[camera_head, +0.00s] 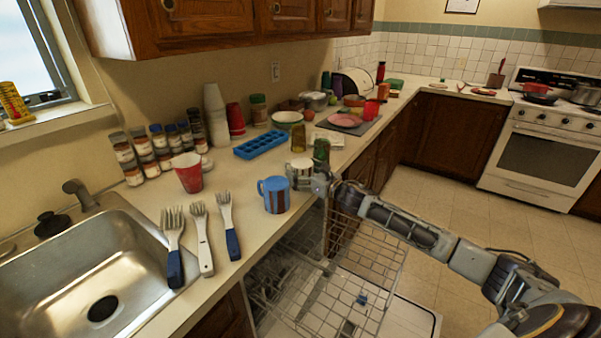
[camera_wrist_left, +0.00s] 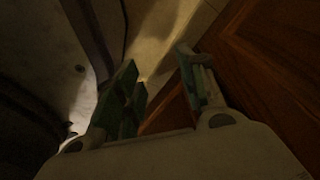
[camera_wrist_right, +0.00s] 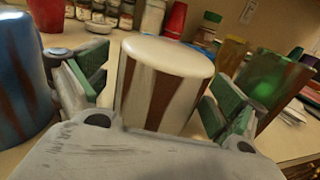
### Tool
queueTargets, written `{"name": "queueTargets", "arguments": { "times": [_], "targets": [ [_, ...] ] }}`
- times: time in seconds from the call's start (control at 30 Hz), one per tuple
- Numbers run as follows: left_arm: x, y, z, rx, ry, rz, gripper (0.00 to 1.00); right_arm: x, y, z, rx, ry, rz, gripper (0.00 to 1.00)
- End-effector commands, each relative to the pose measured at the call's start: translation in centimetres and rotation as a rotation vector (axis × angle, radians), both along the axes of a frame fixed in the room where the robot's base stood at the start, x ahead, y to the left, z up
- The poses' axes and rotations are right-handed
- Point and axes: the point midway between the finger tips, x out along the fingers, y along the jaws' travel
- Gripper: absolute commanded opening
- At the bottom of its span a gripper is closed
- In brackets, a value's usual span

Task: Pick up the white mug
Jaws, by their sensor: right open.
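The white mug (camera_wrist_right: 165,82), white with brown stripes and a pale flat top face, stands on the counter between the fingers of my right gripper (camera_wrist_right: 160,95). In the head view the mug (camera_head: 302,163) is partly hidden by the right gripper (camera_head: 306,182). The right gripper is open, with a finger on each side of the mug; a small gap shows at each side. No handle of this mug can be made out. My left gripper (camera_wrist_left: 160,90) is open and empty in its dark wrist view, away from the counter, and is not in the head view.
A blue mug (camera_head: 274,195) stands close left of the right gripper, and a green cup (camera_head: 321,150) close on the other side. An open dishwasher rack (camera_head: 330,290) sits below the counter edge.

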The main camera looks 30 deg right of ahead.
Motion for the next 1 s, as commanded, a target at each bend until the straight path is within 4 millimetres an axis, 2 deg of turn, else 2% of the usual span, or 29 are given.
{"name": "queueTargets", "arguments": {
  "times": [0.23,0.7,1.0],
  "targets": [
    [-0.02,0.00,0.00,0.000,0.001,0.000,0.40,-0.01,0.00,0.01,0.000,0.000,0.000,0.95],
    [0.27,-0.07,0.12,-0.001,-0.004,0.000,0.40,-0.01,0.00,0.01,0.000,0.000,0.000,0.36],
    [0.24,-0.07,0.14,-0.001,-0.003,0.000,0.40,0.00,-0.01,0.26,0.000,-0.002,0.000,0.36]
  ]
}}
